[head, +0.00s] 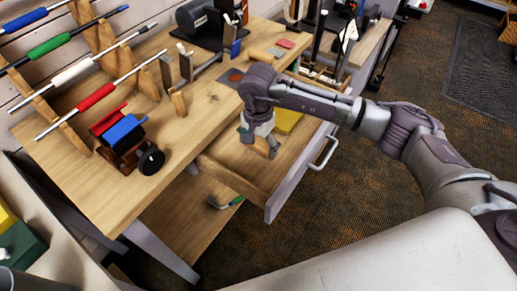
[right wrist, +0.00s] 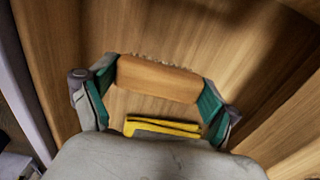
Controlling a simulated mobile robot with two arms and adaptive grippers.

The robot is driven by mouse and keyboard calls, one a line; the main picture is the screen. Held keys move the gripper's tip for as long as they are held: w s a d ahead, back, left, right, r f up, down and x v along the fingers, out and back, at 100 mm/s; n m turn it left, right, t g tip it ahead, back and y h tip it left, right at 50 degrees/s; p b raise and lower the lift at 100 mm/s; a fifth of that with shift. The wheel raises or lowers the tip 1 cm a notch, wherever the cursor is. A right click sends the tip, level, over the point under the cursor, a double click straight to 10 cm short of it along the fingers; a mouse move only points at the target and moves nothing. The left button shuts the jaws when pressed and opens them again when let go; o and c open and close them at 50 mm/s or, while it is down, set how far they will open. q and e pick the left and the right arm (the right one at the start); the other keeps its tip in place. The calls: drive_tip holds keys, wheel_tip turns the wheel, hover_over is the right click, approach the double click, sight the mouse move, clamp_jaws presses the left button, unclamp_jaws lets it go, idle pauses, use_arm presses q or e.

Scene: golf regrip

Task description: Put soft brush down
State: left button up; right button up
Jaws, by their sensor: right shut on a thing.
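My right gripper (head: 259,144) reaches down into the open drawer (head: 236,180) of the workbench. In the right wrist view my right gripper (right wrist: 157,92) is shut on the soft brush (right wrist: 156,79). The brush has a light wooden block, and pale bristles show along its far edge. The green finger pads press its two ends. The brush is over the drawer's wooden floor; I cannot tell whether it touches it. My left gripper is not in view.
A yellow item (head: 286,120) lies in the drawer beside my gripper; it also shows in the wrist view (right wrist: 162,127). The workbench (head: 215,117) holds golf shafts on racks, a small red and blue vise (head: 122,130) and several tools. The drawer's near-left part is clear.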

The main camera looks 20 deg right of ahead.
sight(258, 152)
wheel_tip(258, 152, down, 3)
drive_tip(key=shift+r+p, duration=0.2)
drive_tip(key=shift+p, duration=0.1)
drive_tip(key=shift+f, duration=0.25)
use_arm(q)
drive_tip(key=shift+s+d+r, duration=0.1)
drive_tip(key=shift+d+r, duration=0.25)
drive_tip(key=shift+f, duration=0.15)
use_arm(e)
drive_tip(key=shift+f, duration=0.1)
drive_tip(key=shift+f+b, duration=0.15)
drive_tip(key=shift+b, duration=0.15)
drive_tip(key=o, duration=0.8)
drive_tip(key=shift+c, duration=0.2)
